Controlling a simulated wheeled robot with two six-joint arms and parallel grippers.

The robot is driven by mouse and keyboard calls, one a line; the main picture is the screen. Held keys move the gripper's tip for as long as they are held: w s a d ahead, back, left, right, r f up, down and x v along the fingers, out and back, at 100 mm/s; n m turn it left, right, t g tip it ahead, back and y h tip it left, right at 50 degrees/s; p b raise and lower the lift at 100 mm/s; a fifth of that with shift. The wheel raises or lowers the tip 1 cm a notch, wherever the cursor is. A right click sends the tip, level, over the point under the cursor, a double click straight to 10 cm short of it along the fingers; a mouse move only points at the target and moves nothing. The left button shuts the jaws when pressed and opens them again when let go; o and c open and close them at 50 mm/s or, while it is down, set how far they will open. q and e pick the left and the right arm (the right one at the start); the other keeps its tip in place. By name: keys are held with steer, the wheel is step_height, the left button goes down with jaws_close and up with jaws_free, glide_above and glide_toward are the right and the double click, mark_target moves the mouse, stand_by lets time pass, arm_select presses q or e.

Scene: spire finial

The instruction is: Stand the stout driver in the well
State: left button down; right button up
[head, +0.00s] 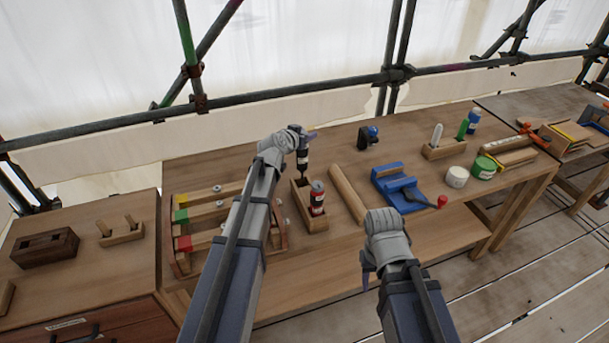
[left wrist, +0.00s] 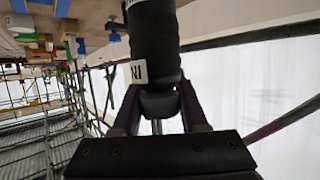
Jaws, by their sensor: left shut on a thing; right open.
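The stout driver (head: 303,158) has a thick black handle with a white label and hangs upright from my left gripper (head: 304,141). In the left wrist view the driver's handle (left wrist: 153,45) sits between the jaws of the left gripper (left wrist: 157,105), which is shut on it. Below the driver is a narrow wooden box (head: 318,224) with a well; a red and dark can-like thing (head: 317,197) stands in its near part. The driver's lower end is over the box's far part; I cannot tell whether it is inside. My right gripper (head: 367,277) is open and empty, in front of the bench.
A wooden roller (head: 347,194) lies right of the box, and a blue vise-like tool (head: 402,188) beyond it. A rack with coloured strips (head: 205,215) is on the left. White (head: 457,177) and green (head: 484,168) tubs stand at right. Bare bench lies behind the box.

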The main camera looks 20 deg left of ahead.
mark_target(306, 155)
arm_select(q)
step_height(306, 155, down, 5)
steer(key=b, duration=0.4)
steer(key=shift+f, duration=0.15)
steer(key=shift+f+b, duration=0.15)
steer(key=shift+b, duration=0.2)
step_height(306, 155, down, 3)
steer(key=b, duration=0.3)
steer(key=shift+f, duration=0.2)
steer(key=shift+f+b, duration=0.2)
steer(key=shift+b, duration=0.2)
steer(key=shift+c, duration=2.2)
jaws_free()
steer(key=shift+r, duration=0.15)
